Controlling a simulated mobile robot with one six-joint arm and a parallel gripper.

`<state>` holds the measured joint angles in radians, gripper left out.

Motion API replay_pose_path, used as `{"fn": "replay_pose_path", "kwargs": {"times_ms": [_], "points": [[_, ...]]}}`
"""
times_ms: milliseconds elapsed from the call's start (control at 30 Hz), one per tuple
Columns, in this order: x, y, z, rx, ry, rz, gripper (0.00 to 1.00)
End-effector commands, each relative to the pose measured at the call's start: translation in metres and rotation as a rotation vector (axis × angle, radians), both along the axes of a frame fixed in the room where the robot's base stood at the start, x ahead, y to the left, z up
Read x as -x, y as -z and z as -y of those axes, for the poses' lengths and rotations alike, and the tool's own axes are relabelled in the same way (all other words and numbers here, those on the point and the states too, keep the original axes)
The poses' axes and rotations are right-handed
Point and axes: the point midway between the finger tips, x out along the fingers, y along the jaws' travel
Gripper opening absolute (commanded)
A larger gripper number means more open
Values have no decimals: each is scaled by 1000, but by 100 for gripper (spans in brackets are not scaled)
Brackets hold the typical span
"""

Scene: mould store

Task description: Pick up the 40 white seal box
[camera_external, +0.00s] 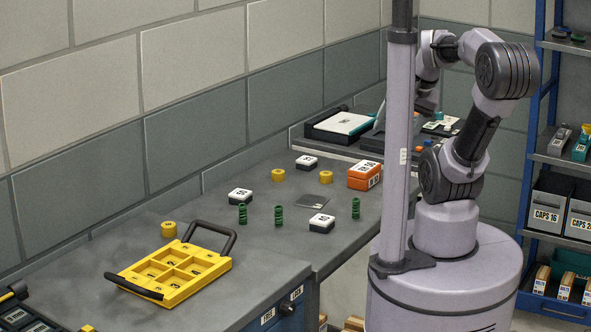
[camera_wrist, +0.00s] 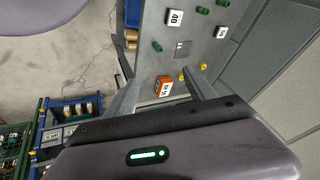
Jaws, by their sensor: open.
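The white seal box marked 40 (camera_wrist: 174,17) lies on the grey bench, its number readable in the wrist view. It appears to be the black-and-white box (camera_external: 321,222) near the bench's front edge in the external view, beside a flat grey plate (camera_external: 313,201). Two similar boxes stand farther back, one at the left (camera_external: 240,195) and one near the wall (camera_external: 307,162). My gripper (camera_external: 426,104) is open, raised high beside the grey column and well away from the box. The column partly hides it, and its fingertips do not show clearly.
Green springs (camera_external: 279,215), yellow caps (camera_external: 325,177) and an orange box (camera_external: 365,175) stand around the white boxes. A yellow divided tray (camera_external: 166,276) with dark handles lies at the left. Black trays (camera_external: 341,124) are at the back. A blue shelf rack (camera_external: 541,100) stands at the right.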

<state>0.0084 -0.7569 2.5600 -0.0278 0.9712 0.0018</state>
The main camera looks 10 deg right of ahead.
Motion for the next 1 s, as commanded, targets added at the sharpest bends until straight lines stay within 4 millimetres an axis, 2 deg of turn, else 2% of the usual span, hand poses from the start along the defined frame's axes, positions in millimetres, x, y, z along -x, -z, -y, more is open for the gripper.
{"fn": "replay_pose_path", "kwargs": {"times_ms": [267, 367, 467, 500, 567, 600, 700, 800, 833, 933, 1000], "points": [[0, 0, 0, 1, -2, -1, 69], [-6, 1, -8, 92, -164, -34, 69], [-23, 9, -37, 367, -687, -110, 69], [-31, 15, -55, 502, -960, -134, 69], [-41, 28, -84, 693, -1369, -157, 69], [-45, 38, -105, 810, -1629, -165, 69], [-47, 63, -153, 1042, -2173, -175, 69], [-43, 82, -183, 1179, -2499, -175, 69], [-42, 86, -188, 1201, -2552, -176, 69], [-45, 107, -190, 1229, -2623, -179, 69], [-51, 129, -184, 1228, -2623, -180, 69]]}}
